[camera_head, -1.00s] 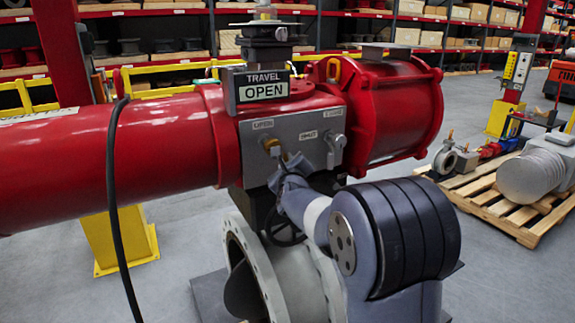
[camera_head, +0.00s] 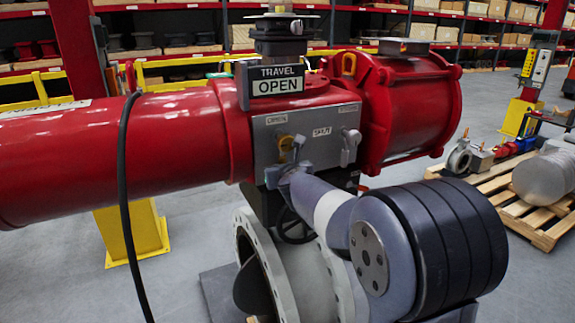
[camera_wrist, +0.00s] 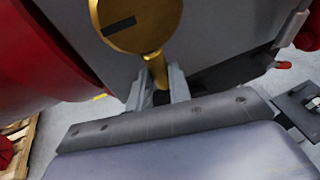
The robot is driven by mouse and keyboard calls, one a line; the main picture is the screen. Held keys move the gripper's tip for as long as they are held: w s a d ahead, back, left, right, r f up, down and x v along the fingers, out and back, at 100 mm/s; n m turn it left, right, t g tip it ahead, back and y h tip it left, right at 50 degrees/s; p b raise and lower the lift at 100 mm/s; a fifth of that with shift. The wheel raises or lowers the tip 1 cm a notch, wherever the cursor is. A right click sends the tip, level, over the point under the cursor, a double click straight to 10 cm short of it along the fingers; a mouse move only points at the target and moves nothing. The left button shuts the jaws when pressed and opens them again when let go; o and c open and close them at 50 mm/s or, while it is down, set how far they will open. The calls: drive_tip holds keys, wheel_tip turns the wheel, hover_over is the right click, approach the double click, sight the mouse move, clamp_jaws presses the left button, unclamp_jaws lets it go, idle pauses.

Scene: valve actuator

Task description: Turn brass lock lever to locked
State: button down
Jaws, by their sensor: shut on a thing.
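The brass lock lever (camera_head: 286,146) sits on the grey control panel (camera_head: 318,158) of the red actuator. In the wrist view its round brass hub (camera_wrist: 135,22) has a dark slot mark, and its arm points down toward my gripper (camera_wrist: 161,84). The two fingers stand either side of the lever's lower end and are shut on it. In the head view my gripper (camera_head: 287,168) is just below the hub, and my wrist partly hides the lower panel. The sign (camera_head: 277,82) above reads TRAVEL OPEN.
A grey lever (camera_head: 350,147) is to the right on the same panel. A black hose (camera_head: 122,190) hangs in front of the red cylinder (camera_head: 60,165). A grey flanged valve body (camera_head: 290,262) stands below.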

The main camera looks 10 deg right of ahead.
drive_tip(key=shift+a, duration=0.1)
idle(0.4)
drive_tip(key=c, duration=1.3)
unclamp_jaws()
drive_tip(key=p+v, duration=0.1)
drive_tip(key=v, duration=0.9)
drive_tip(key=shift+s, duration=0.4)
drive_tip(key=shift+w, duration=0.1)
